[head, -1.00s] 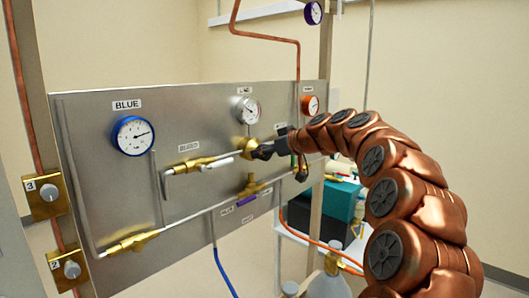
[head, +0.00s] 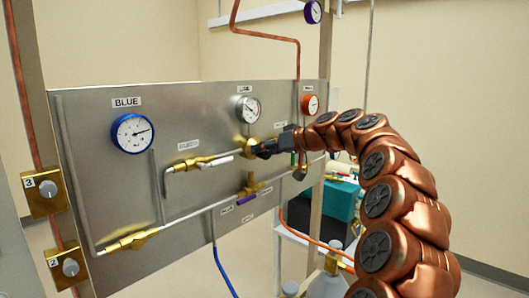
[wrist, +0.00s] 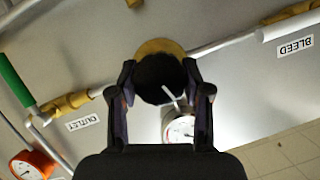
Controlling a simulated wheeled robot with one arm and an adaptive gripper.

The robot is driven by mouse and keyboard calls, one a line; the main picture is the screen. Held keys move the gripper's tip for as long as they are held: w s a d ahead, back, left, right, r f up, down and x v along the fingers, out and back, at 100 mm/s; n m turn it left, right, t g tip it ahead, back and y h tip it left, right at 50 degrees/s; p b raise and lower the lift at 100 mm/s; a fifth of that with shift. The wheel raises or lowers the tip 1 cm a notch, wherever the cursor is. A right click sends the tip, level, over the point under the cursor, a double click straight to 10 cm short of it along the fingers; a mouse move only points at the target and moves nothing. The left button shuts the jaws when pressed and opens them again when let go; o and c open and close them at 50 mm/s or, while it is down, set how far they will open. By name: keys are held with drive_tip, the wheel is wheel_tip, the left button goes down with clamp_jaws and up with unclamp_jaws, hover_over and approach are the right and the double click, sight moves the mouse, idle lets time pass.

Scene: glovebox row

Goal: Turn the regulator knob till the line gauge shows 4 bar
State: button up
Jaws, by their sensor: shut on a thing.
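The black regulator knob (wrist: 158,80) with a white mark sits on a round brass body (wrist: 160,48), which also shows on the panel in the head view (head: 249,144). My gripper (wrist: 160,84) is shut on the knob, with one finger on each side of it. In the head view my gripper (head: 264,149) reaches the knob from the right and hides most of it. The white line gauge (head: 248,110) is just above the regulator. It shows partly in the wrist view (wrist: 181,130), behind my gripper. Its needle is too small to read surely.
A blue gauge (head: 132,133) is at the panel's left and an orange gauge (head: 310,104) at its right. Brass valves and pipes run beside the regulator, including a green handle (wrist: 16,80). A teal box (head: 340,200) stands behind the panel's right edge.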

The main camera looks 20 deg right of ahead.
drive_tip(key=shift+m+y+p, duration=0.45)
drive_tip(key=shift+m+y, duration=0.45)
drive_tip(key=shift+m, duration=0.5)
drive_tip(key=o, duration=1.2)
drive_tip(key=shift+c, duration=0.2)
drive_tip(key=shift+d, duration=0.1)
drive_tip(key=v, duration=1.2)
drive_tip(key=shift+w+r, duration=0.1)
drive_tip(key=shift+r, duration=0.05)
